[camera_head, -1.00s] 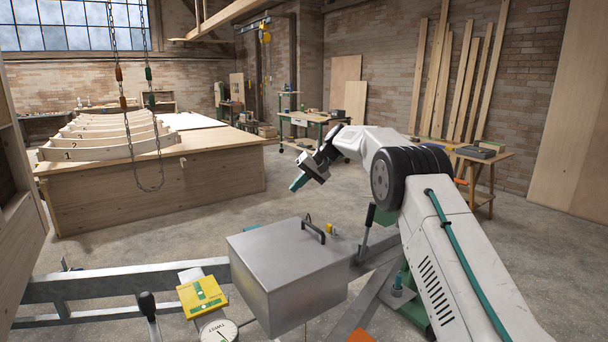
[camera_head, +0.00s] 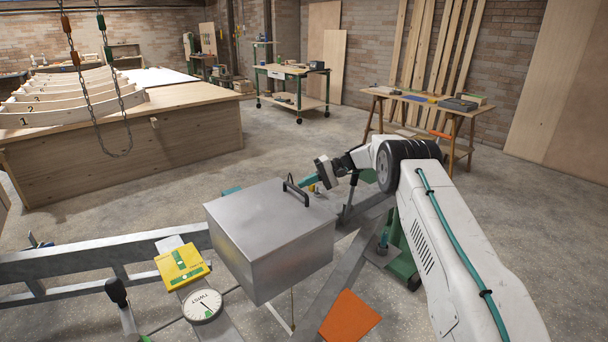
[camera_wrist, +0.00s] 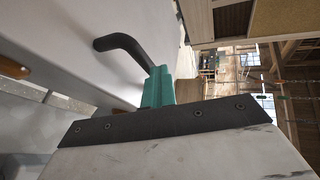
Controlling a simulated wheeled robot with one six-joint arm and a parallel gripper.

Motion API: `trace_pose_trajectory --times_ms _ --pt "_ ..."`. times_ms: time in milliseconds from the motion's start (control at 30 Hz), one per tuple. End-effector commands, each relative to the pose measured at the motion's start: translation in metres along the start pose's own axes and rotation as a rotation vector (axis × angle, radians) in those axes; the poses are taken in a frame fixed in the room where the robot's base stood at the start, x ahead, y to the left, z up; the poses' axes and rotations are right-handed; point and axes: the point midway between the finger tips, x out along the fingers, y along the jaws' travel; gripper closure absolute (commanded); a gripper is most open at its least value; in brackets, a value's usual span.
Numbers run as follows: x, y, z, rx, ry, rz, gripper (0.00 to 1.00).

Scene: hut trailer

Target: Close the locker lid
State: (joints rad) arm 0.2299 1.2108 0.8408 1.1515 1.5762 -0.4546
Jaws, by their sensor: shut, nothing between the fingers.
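The locker (camera_head: 290,262) is a grey metal box on the trailer frame. Its flat lid (camera_head: 255,215) lies across the top, and I see no gap along the near edges; the far edge is hidden. A black bar handle (camera_head: 297,190) stands on the lid near its far right side. My gripper (camera_head: 309,182) is at that far right side, close to the handle, its teal fingers shut and empty. In the wrist view the teal fingers (camera_wrist: 158,88) are beside the handle (camera_wrist: 122,45), with the grey lid (camera_wrist: 65,50) along the left. I cannot tell whether they touch.
A yellow level block (camera_head: 183,265) and a round dial (camera_head: 203,306) are left of the locker. A black-knobbed lever (camera_head: 117,292) stands further left. An orange plate (camera_head: 350,318) is at the front right. A wooden workbench (camera_head: 125,150) stands behind, with open floor between.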

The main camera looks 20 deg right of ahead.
Motion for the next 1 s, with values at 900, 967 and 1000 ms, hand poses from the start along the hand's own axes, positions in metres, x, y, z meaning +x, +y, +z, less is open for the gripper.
trace_pose_trajectory --times_ms 900,967,1000 --pt "-0.015 -0.029 0.001 -0.006 -0.001 0.003 1.0" --pt "-0.029 -0.03 0.0 -0.004 0.003 0.001 1.0" --pt "-0.041 -0.028 0.0 -0.004 0.004 0.001 1.0"
